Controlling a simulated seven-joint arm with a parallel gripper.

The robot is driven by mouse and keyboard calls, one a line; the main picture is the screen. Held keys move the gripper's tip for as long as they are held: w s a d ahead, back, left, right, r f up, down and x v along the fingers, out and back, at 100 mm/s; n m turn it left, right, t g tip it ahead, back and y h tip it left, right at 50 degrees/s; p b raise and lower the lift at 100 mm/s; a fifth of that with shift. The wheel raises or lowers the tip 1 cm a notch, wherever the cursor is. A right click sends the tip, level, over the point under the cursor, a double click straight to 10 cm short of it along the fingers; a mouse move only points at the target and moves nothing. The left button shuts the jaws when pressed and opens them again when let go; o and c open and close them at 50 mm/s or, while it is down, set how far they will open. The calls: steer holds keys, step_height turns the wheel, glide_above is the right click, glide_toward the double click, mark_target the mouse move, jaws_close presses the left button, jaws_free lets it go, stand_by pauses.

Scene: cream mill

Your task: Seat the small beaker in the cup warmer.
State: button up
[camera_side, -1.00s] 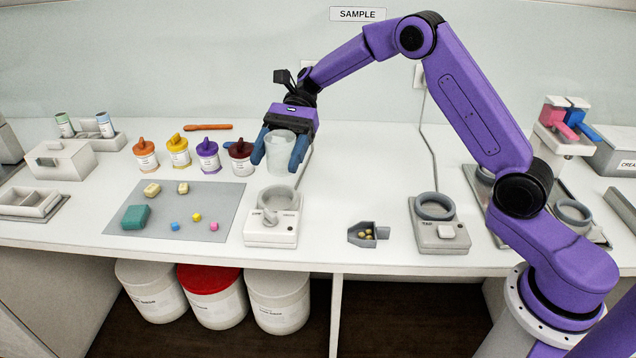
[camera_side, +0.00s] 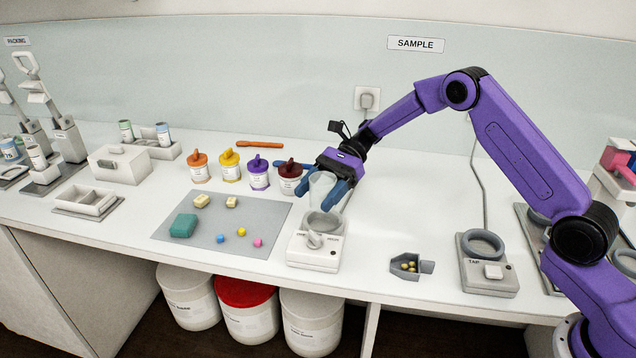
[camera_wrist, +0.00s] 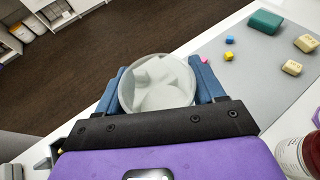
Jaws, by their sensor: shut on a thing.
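The small beaker (camera_side: 322,186) is translucent and whitish. My gripper (camera_side: 319,194) is shut on it, with one blue finger on each side. The cup warmer (camera_side: 312,256) is a white box with a grey ring on top and a knob at its front. In the side view the beaker is over the back of the ring, its base close to the rim; I cannot tell whether they touch. In the wrist view the beaker (camera_wrist: 157,84) shows its round mouth between the fingers of my gripper (camera_wrist: 158,90); the warmer is hidden there.
Several lidded jars (camera_side: 258,172) stand behind and left of the warmer. A grey mat (camera_side: 215,240) with a teal block and small cubes lies to its left. The counter between is clear.

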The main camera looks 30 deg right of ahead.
mark_target(318, 211)
steer(key=shift+f, duration=2.45)
steer(key=shift+f, duration=0.35)
